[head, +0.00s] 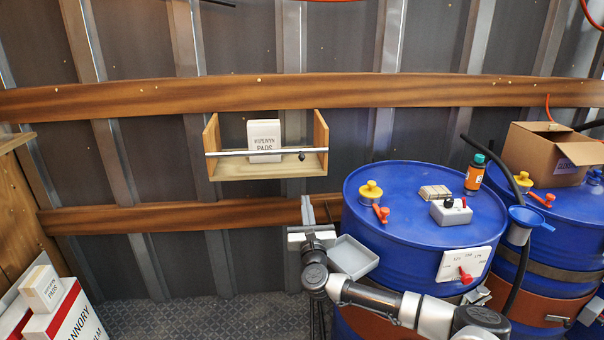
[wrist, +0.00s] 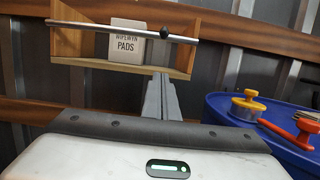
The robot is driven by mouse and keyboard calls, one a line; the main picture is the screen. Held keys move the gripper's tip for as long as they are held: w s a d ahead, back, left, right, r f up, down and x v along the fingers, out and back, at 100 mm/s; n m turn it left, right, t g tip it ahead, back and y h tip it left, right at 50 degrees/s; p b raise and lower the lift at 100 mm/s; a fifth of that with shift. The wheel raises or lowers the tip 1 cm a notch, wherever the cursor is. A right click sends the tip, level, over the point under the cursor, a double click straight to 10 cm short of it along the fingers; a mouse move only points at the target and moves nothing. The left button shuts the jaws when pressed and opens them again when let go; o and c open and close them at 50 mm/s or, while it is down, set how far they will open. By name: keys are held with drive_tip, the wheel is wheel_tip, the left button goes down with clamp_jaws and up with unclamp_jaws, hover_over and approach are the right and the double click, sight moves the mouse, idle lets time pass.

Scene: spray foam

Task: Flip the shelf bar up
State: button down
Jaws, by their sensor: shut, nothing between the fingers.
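The shelf bar (head: 266,152) is a thin metal rod across the front of a small wooden shelf (head: 230,172), with a black knob near its right end. In the wrist view the bar (wrist: 110,29) also crosses the shelf front (wrist: 90,66), with the black knob at right. A white box marked PADS (head: 264,138) stands on the shelf behind the bar. My gripper (head: 308,207) is below and slightly right of the shelf, apart from the bar. In the wrist view its fingers (wrist: 162,90) are together, pointing up toward the shelf, with nothing between them.
A blue drum (head: 400,235) stands close to the right of my gripper, with a yellow-capped part (head: 370,191), an orange handle and a bottle (head: 475,172) on top. A grey tray (head: 352,257) sits beside my wrist. White boxes (head: 62,318) stand at the lower left. Space left of the gripper is clear.

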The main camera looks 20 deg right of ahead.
drive_tip(key=shift+w, duration=0.1)
drive_tip(key=w+d+r+p, duration=0.1)
drive_tip(key=w+d+r, duration=0.1)
drive_tip(key=w+r, duration=0.4)
drive_tip(key=shift+x, duration=1.6)
drive_tip(key=shift+a+f, duration=0.15)
